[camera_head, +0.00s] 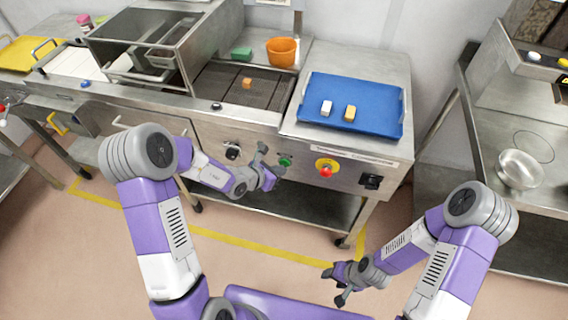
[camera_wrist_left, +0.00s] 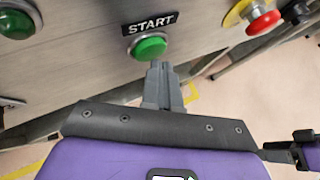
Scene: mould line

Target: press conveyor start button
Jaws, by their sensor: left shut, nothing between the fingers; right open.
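The green start button (camera_head: 285,161) is on the front panel of the conveyor machine. In the left wrist view the button (camera_wrist_left: 150,47) sits below a black START label (camera_wrist_left: 150,23). My left gripper (camera_head: 277,172) is shut and empty, its fingertips just in front of and slightly below the button; in the left wrist view the gripper tips (camera_wrist_left: 160,66) appear at the button's lower edge. I cannot tell whether they touch it. My right gripper (camera_head: 335,282) is open and empty, low over the floor, away from the panel.
A red emergency knob (camera_head: 326,171) on a yellow plate and a black switch (camera_head: 371,181) lie right of the button. A green lamp (camera_wrist_left: 18,22) is to its left. A blue tray (camera_head: 388,124) with two small blocks rests on top. A metal bowl (camera_head: 519,170) stands right.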

